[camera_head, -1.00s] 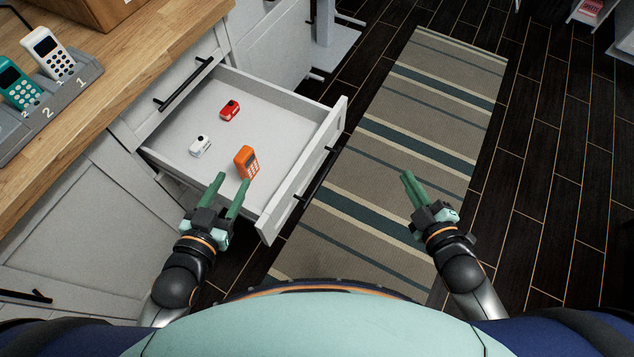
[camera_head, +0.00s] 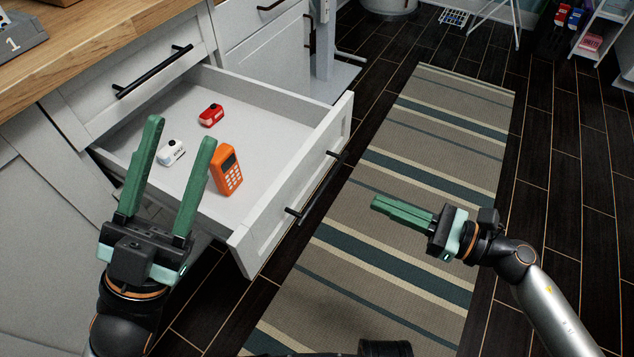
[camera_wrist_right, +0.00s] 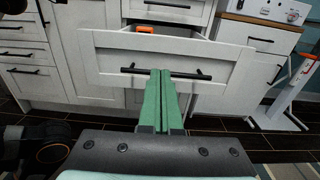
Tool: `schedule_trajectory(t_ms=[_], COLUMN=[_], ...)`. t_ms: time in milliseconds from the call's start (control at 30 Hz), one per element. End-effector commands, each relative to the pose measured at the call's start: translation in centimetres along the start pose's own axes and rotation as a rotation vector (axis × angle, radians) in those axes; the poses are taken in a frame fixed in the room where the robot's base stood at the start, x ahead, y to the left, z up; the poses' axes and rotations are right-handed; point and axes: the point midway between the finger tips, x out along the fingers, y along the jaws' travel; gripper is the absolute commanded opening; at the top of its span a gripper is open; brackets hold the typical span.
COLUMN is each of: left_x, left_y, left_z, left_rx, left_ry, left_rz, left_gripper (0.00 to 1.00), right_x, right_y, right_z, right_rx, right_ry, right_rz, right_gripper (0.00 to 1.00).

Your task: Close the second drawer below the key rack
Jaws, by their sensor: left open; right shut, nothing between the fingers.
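A white drawer (camera_head: 297,187) stands pulled out from the cabinet below a closed drawer (camera_head: 145,85). Its front has a black bar handle (camera_head: 317,188) and also shows in the right wrist view (camera_wrist_right: 105,62). Inside lie an orange handset (camera_head: 227,172), a small white item (camera_head: 171,152) and a small red item (camera_head: 211,115). My left gripper (camera_head: 178,140) is open and empty, in front of the drawer's near side in the head view. My right gripper (camera_head: 375,205) is shut and empty, to the right of the drawer front and apart from it. In the right wrist view its fingertips (camera_wrist_right: 160,72) overlap the handle.
A striped rug (camera_head: 400,170) lies on the dark floor (camera_head: 540,200) before the drawer, with free room there. The wooden countertop (camera_head: 110,30) holds a numbered rack (camera_head: 15,38) at the left. A white shelf (camera_head: 597,30) stands at the far right.

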Motion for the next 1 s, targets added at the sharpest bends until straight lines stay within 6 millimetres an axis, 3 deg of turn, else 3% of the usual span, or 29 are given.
schedule_trajectory(t_ms=[600,800,1000], left_x=[0.4,0.4,0.4], left_y=[-0.2,-0.2,-0.2], left_z=[-0.3,-0.3,-0.3], left_rx=[0.008,0.008,0.007], left_ry=[-0.002,-0.002,-0.003], left_rz=[0.0,0.0,0.0], left_gripper=[0.5,0.5,0.5], right_x=[11.4,13.3,13.6], right_y=[-0.1,-0.1,-0.1], right_z=[0.3,0.2,0.2], right_rx=[0.008,0.008,0.008], right_ry=[-0.005,-0.004,-0.003], right_rz=[-0.003,-0.003,-0.003], right_gripper=[0.0,0.0,0.0])
